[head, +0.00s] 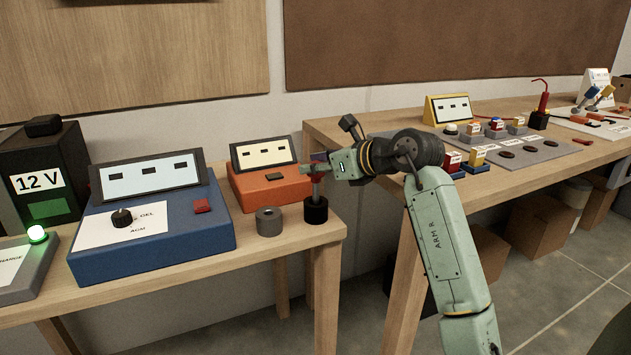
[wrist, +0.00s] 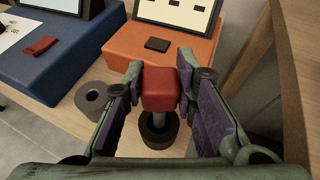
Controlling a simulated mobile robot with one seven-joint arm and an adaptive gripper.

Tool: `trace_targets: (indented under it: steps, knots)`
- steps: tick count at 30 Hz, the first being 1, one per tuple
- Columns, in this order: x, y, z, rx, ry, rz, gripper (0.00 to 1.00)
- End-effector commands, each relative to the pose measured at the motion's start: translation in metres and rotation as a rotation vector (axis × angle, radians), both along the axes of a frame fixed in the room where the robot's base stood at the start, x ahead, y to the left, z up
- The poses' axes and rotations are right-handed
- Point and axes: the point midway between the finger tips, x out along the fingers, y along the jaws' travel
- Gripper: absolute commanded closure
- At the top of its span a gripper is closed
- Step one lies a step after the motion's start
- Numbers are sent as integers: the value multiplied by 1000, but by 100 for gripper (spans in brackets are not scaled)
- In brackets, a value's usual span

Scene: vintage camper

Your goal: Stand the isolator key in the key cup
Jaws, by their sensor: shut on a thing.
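The isolator key has a red block head (wrist: 160,88) and a grey shaft (head: 316,188) pointing down. My gripper (head: 320,165) is shut on the red head, with a finger on each side of it in the wrist view. The key looks upright. Its shaft lower end meets the opening of a black round cup (head: 316,211), also seen in the wrist view (wrist: 158,134). I cannot tell how deep the tip sits. A grey round cup (head: 269,222) with an empty-looking hole stands just left of it, also in the wrist view (wrist: 91,97). Neither cup is labelled.
An orange box with a display (head: 268,185) stands right behind the cups. A blue charger unit (head: 150,220) is to the left. The bench's right edge (head: 335,236) is close to the black cup, with a second bench (head: 390,125) beyond a gap.

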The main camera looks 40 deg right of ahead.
Motion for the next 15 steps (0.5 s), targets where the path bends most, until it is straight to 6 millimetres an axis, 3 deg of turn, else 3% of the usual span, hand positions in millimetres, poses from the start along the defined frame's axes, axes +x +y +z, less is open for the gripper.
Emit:
trace_targets:
  steps: [6, 15]
  knots:
    - [0, 0, -30, 3, 0, 0, 100]
    - [0, 0, -34, 1, 0, 0, 100]
